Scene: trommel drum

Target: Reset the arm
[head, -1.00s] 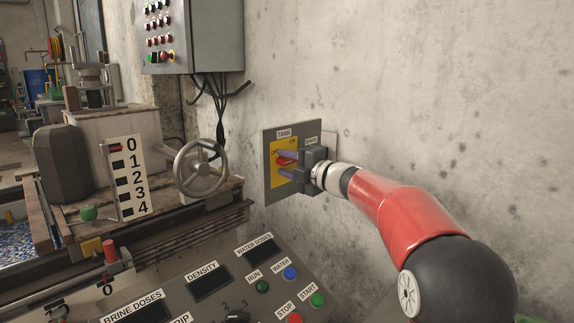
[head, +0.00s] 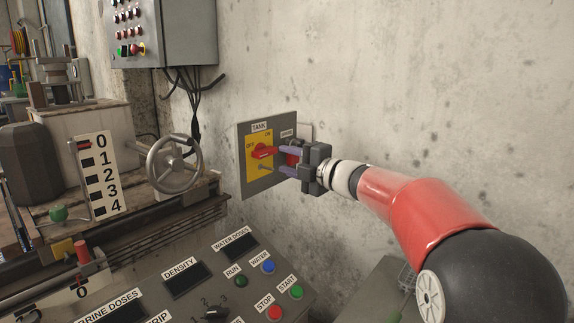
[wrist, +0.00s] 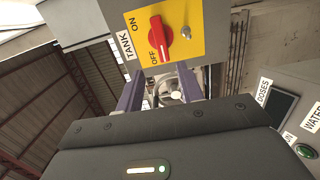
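The TANK panel (head: 254,186) is on the concrete wall, with a yellow plate and a red rotary knob (head: 263,151). The knob's handle lies roughly level in the head view, one end near the OFF mark. In the wrist view the red knob (wrist: 161,40) is ahead of the fingers, beside OFF. My gripper (head: 280,160) is open, just right of the knob and apart from it. In the wrist view, its two purple fingers (wrist: 161,70) are spread with nothing between them. A red part behind the fingers is half hidden.
A sloping control console (head: 205,300) with displays and buttons is below. A handwheel (head: 174,163) and a 0 to 4 scale (head: 101,174) stand to the left. A grey electrical box (head: 186,35) hangs above. Bare wall lies to the right.

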